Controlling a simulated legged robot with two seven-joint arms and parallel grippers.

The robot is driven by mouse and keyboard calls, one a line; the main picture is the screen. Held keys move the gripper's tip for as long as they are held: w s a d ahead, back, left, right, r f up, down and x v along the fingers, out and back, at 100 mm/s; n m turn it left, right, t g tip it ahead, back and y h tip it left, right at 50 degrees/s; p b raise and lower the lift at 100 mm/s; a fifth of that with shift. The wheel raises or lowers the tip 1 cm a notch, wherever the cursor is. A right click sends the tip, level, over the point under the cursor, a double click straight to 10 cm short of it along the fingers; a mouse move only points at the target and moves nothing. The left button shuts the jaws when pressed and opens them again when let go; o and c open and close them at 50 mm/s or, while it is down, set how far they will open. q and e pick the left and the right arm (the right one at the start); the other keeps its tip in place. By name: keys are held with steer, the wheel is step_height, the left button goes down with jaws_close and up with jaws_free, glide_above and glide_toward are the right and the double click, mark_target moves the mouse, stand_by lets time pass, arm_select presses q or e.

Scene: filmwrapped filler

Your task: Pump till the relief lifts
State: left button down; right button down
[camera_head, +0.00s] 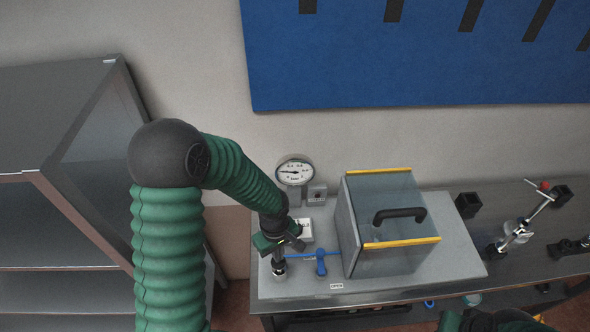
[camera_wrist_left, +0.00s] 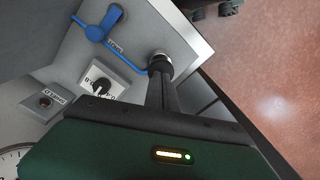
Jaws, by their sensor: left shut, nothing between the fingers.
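My left gripper (camera_head: 279,257) is shut with nothing held. A blue lever (camera_head: 320,262) sits right of the knob.
A clear box (camera_head: 378,205) with yellow edges and a black handle stands on the panel's right. A selector dial (camera_wrist_left: 101,86) sits behind the gripper. A metal shelf (camera_head: 60,130) stands left. Jointed metal fittings (camera_head: 522,225) lie right. Part of my right arm (camera_head: 495,322) shows at the bottom.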

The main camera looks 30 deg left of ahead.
arm_select(q)
steer(key=shift+f, duration=0.1)
step_height(320, 180, down, 4)
steer(key=b, duration=0.4)
steer(key=shift+f, duration=0.2)
step_height(320, 180, up, 5)
steer(key=p, duration=0.4)
steer(key=shift+f, duration=0.15)
steer(key=shift+s, duration=0.1)
stand_by(0.8)
stand_by(0.3)
stand_by(1.3)
steer(key=shift+f, duration=0.1)
